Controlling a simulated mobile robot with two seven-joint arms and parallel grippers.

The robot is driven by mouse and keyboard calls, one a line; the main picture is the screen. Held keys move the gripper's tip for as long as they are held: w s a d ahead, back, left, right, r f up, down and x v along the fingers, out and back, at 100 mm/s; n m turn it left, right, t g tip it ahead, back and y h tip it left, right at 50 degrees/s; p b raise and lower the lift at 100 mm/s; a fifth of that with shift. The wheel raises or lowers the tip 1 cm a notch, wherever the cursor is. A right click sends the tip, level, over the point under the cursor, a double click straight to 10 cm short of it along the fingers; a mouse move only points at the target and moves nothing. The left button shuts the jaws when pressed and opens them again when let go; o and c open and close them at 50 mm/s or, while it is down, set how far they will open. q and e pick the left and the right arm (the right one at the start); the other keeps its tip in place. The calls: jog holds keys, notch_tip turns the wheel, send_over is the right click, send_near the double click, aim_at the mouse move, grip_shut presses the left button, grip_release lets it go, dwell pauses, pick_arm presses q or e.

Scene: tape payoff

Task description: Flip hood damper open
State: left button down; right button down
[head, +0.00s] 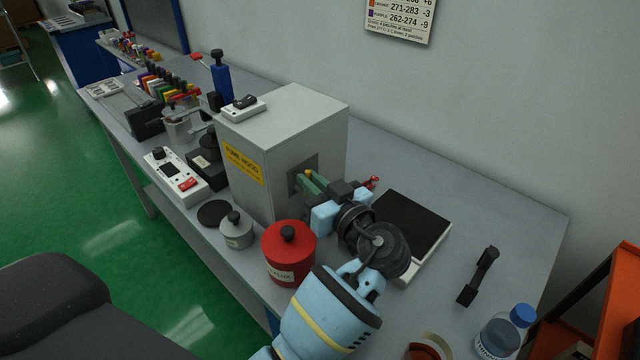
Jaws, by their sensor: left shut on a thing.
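The fume hood (275,150) is a grey box with a yellow label, standing on the long bench. A dark square damper area (297,166) is on its right-hand side face. My left gripper (303,180) reaches this face from the right, with its green fingers against the dark square. It is shut on the damper's handle, which the fingers mostly hide. A small yellow part shows at the fingertips. The damper's exact angle cannot be told. My right gripper is out of view.
A red lidded pot (288,257) and a small grey pot (236,232) stand in front of the hood, close to my left arm. A black-topped plate (411,222) lies to the right. A dark handled tool (478,276) and a blue-capped bottle (499,335) are farther right.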

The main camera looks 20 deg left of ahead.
pick_arm(q)
jog(key=shift+s+a+n+b, duration=0.1)
jog(key=shift+n+b, duration=0.35)
jog(key=shift+n, duration=0.05)
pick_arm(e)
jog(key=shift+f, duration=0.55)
pick_arm(q)
jog(key=shift+r, duration=0.1)
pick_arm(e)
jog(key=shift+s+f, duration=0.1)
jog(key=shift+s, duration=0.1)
pick_arm(q)
jog(key=c, duration=1.5)
grip_release()
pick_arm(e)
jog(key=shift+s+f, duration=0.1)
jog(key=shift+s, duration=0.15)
